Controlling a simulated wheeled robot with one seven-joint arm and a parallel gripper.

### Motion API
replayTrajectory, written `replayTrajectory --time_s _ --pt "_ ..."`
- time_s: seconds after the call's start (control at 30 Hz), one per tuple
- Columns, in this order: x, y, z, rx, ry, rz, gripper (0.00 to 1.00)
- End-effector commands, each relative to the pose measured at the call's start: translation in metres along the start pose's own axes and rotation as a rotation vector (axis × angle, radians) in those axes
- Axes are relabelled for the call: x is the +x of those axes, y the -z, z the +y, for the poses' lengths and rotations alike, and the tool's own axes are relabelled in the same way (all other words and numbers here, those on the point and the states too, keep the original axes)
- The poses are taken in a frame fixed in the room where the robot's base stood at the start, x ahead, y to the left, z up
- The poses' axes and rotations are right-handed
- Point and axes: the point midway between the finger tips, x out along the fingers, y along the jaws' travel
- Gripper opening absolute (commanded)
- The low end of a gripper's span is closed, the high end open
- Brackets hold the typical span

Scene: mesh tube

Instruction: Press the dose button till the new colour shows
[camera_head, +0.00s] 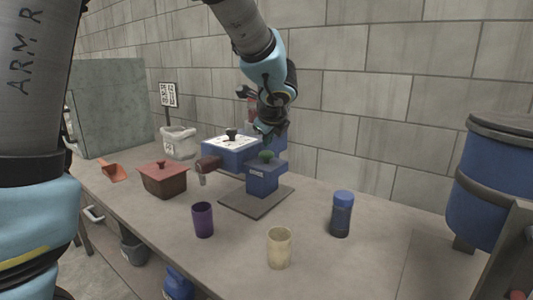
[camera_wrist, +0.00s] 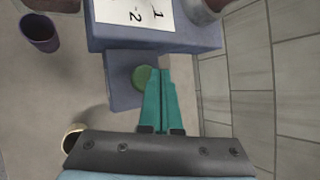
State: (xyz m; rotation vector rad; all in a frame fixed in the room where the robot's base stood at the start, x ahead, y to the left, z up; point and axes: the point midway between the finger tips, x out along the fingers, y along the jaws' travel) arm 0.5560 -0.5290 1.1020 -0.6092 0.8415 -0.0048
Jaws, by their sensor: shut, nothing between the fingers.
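A round green button (camera_head: 266,157) sits on top of a small blue block (camera_head: 263,180) on a grey base plate (camera_head: 234,203). In the wrist view the button (camera_wrist: 143,77) is just left of my fingertips. My gripper (camera_head: 268,132) is above the block in the head view, its teal fingers (camera_wrist: 161,72) shut and empty; contact with the button cannot be told, but they look apart.
A purple cup (camera_head: 203,220), a cream cup (camera_head: 279,248) and a dark blue-lidded bottle (camera_head: 341,214) stand in front. A brown lidded box (camera_head: 162,179) and orange scoop (camera_head: 113,171) are left. A blue drum (camera_head: 490,185) stands right. The wall is close behind.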

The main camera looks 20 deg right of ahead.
Motion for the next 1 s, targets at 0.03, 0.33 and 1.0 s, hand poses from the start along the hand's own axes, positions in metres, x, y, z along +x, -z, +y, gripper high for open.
replayTrajectory --time_s 0.03,0.33,1.0 --pt "0.0000 0.0000 0.0000 0.000 0.000 0.000 0.00" --pt "0.0000 0.0000 0.0000 0.000 0.000 0.000 0.00" --pt "0.0053 0.0039 0.0039 0.000 0.000 0.000 0.00"
